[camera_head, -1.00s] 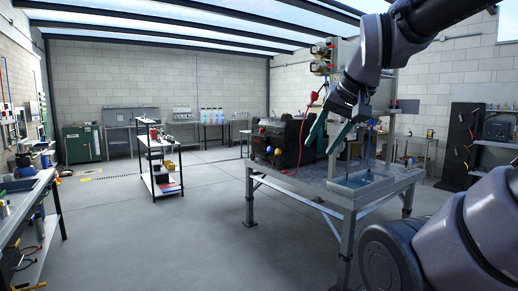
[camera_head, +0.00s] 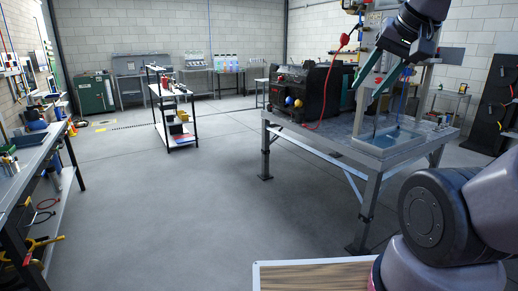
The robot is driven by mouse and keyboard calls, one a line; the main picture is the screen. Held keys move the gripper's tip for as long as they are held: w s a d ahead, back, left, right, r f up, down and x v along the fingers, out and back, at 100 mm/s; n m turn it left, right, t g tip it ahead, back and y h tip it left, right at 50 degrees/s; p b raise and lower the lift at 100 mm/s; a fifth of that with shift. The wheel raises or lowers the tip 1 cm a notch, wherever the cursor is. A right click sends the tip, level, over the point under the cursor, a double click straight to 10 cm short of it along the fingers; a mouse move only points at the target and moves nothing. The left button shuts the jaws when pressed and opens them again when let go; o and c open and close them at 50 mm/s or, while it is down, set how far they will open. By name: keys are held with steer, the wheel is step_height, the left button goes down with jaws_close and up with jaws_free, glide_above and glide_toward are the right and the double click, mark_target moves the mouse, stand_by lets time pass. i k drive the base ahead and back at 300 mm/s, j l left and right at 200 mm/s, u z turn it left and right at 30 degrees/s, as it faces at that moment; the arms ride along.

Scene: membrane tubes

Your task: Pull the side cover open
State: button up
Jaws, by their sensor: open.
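My gripper (camera_head: 367,90) is at the upper right, with its two green fingers apart, pointing down and to the left. It is empty as far as I can see. It hangs in front of an upright metal frame over a shallow basin (camera_head: 388,141) on the grey workbench (camera_head: 330,142). A black boxy machine (camera_head: 318,92) with coloured round parts on its front stands on the bench, left of my gripper. I cannot tell which panel is the side cover. My gripper and wrist hide part of the upright frame.
A black shelf cart (camera_head: 172,115) stands at mid-left. A side bench (camera_head: 35,160) with tools runs along the left edge. A green cabinet (camera_head: 93,93) stands at the back left. The grey floor (camera_head: 190,220) between the benches is clear.

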mark_target(277, 93)
steer(key=i, duration=1.95)
steer(key=i+j+z, duration=0.1)
steer(key=i, duration=0.9)
steer(key=i+j, duration=0.1)
steer(key=i, duration=0.85)
steer(key=i+j, duration=0.1)
steer(key=i, duration=0.9)
steer(key=l+z, duration=0.05)
